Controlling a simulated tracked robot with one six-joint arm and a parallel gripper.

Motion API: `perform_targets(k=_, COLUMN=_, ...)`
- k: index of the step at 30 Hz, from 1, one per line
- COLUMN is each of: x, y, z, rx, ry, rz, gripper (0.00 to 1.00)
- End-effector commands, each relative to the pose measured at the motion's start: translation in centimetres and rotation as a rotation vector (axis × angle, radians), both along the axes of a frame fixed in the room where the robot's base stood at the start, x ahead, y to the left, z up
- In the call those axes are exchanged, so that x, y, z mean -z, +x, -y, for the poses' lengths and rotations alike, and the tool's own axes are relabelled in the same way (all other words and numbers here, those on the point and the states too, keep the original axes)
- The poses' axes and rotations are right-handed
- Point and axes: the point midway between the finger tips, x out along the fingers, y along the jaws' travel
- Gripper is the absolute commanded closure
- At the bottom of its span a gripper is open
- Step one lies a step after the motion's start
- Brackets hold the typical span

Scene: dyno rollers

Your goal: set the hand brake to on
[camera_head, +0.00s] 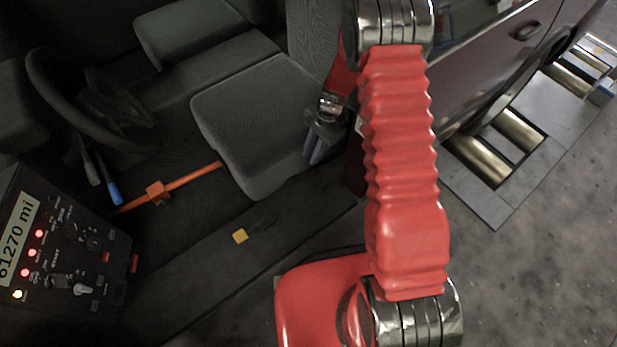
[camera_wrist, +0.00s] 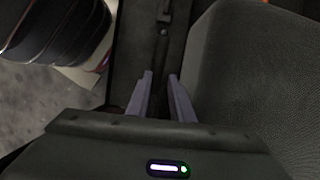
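My gripper (camera_head: 314,152) is at the right edge of the seat in the head view, partly behind my red arm.
The seat (camera_head: 252,115) stands close beside my gripper. An orange bar (camera_head: 190,178) crosses the footwell near a blue-ended lever (camera_head: 112,190) and the steering wheel (camera_head: 80,105). A control box (camera_head: 60,255) is at lower left. Metal rollers (camera_head: 480,158) lie outside.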

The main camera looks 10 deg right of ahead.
Motion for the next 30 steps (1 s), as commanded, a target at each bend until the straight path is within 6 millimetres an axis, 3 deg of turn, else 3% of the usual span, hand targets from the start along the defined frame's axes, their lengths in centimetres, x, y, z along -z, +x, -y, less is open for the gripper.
perform_targets(k=8, x=-7.1, y=0.2, z=0.2, rx=-0.105, ry=-0.015, rz=0.092, gripper=1.0)
perform_targets(k=19, x=-17.1, y=-1.4, z=0.6, rx=-0.269, ry=-0.052, rz=0.227, gripper=1.0)
perform_targets(k=30, x=-25.7, y=-4.9, z=1.0, rx=-0.432, ry=-0.107, rz=0.353, gripper=1.0)
